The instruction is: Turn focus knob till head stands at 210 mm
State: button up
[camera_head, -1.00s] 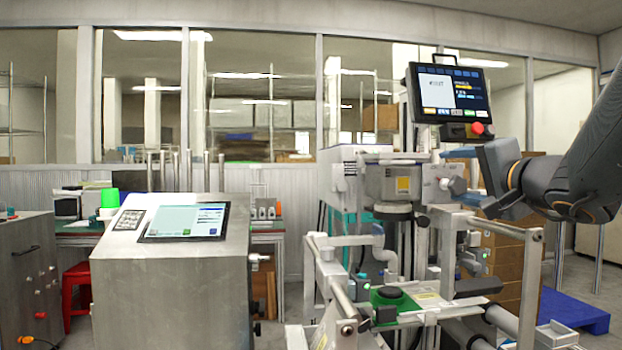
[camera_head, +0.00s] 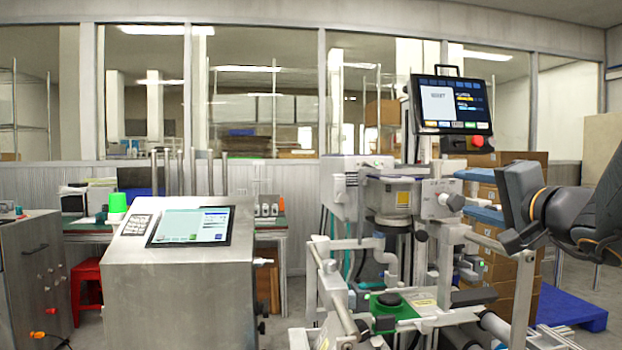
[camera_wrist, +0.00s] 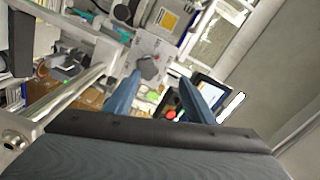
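The printing head (camera_head: 400,197) is a grey metal unit with a yellow label, mounted on the machine's column. A pale knob with a dark end (camera_head: 452,202) sticks out of its right side; I take it for the focus knob. In the wrist view the knob (camera_wrist: 149,67) looks dark grey on a pale plate. My gripper (camera_head: 470,194) is open, its two blue fingers pointing left at the knob. In the wrist view the open gripper (camera_wrist: 160,79) has its fingertips on either side, the knob slightly left of centre. Contact cannot be told. No millimetre reading is legible.
A tilted display (camera_head: 452,104) with a red stop button (camera_head: 477,141) stands above the head. Metal rails (camera_head: 525,290) and a green-based fixture (camera_head: 392,306) lie below. A steel console (camera_head: 180,285) stands left. Cardboard boxes (camera_head: 500,262) and a blue pallet (camera_head: 570,308) are behind, right.

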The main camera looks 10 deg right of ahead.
jog(key=shift+s+f+p, duration=0.15)
jog(key=shift+s+p, duration=0.95)
jog(key=shift+s, duration=0.45)
